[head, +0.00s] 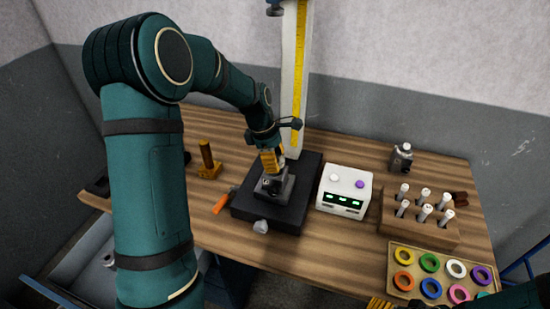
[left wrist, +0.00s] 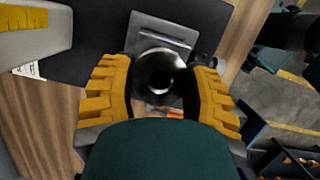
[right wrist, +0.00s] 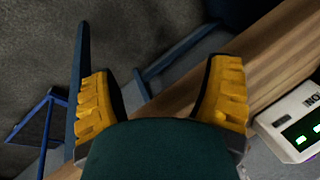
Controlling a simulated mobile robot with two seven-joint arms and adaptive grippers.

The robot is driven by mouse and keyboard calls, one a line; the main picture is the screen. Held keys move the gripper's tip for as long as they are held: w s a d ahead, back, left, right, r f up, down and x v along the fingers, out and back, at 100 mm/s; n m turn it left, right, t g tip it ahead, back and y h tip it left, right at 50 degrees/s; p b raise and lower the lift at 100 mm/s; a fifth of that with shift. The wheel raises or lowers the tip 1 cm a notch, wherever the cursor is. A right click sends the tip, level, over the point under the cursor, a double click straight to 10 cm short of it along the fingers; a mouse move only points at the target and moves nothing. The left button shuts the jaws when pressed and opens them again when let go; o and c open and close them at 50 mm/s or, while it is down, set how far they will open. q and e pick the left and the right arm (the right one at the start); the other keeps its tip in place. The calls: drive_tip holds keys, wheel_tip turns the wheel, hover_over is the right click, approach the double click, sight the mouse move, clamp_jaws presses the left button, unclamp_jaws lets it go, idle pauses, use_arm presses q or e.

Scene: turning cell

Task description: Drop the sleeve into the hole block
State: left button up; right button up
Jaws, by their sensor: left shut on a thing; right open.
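The sleeve (left wrist: 160,73) is a shiny metal ring with a dark bore, seen nearly end-on between the yellow fingers of my left gripper (left wrist: 158,88). In the head view my left gripper (head: 272,162) points down over the hole block (head: 274,186), a grey block on a black base. The block also shows in the left wrist view (left wrist: 178,34), partly covered by the sleeve. I cannot tell whether the sleeve's lower end is above the hole or inside it. My right gripper (right wrist: 165,95) is open and empty, near the table's front edge.
The black base (head: 305,172) carries a tall column with a yellow scale (head: 299,60). A white box (head: 344,190) with green displays stands to its right. A wooden rack (head: 418,228), a tray of coloured rings (head: 395,250), a wooden post (head: 207,158) and an orange handle (head: 222,203) are nearby.

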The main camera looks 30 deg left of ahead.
use_arm(q)
drive_tip(key=shift+f+b, duration=0.65)
drive_tip(key=shift+f, duration=0.5)
idle(0.6)
drive_tip(key=o, duration=1.3)
drive_tip(key=v, duration=1.2)
